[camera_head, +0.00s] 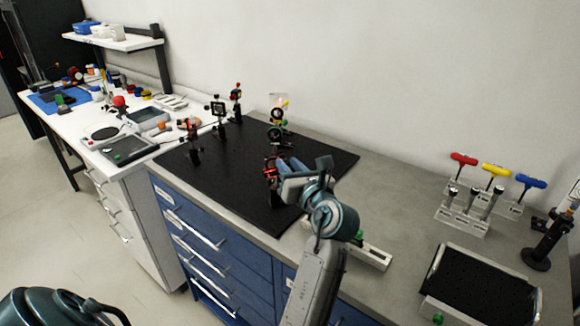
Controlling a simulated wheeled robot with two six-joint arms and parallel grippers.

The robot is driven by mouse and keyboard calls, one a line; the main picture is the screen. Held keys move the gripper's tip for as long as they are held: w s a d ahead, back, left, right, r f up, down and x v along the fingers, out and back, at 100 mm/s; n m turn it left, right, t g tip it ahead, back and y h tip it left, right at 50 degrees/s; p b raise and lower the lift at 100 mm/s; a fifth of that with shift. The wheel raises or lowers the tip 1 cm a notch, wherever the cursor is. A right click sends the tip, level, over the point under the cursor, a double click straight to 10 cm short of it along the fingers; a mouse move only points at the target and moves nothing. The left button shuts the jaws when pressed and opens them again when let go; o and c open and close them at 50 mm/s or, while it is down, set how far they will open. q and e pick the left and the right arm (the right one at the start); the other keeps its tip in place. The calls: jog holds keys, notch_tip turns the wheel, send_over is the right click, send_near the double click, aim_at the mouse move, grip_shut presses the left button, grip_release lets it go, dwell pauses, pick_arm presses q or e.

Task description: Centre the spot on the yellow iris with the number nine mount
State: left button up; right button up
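The gripper body hides part of that mount. I cannot tell whether the fingers touch it or how far apart they are. Behind it stand optics with dark rings (277,114) and yellow, green and red parts. I cannot make out which part is the yellow iris. More dark post mounts (218,110) stand further left on the board. No number nine and no light spot can be made out.
At right, red, yellow and blue T-handled tools (495,170) stand in a clear rack. In front of it lies a black-topped tray (480,290), with a dark post (545,240) to its right. A white bench (110,125) with instruments stands at left.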

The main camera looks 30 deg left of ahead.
pick_arm(q)
grip_shut()
jog(key=shift+n+p, duration=0.4)
jog(key=shift+n, duration=0.1)
jog(key=shift+n+p, duration=0.4)
jog(key=shift+n, duration=0.3)
jog(key=n, duration=0.2)
jog(key=shift+n+p, duration=0.35)
jog(key=shift+n, duration=2.75)
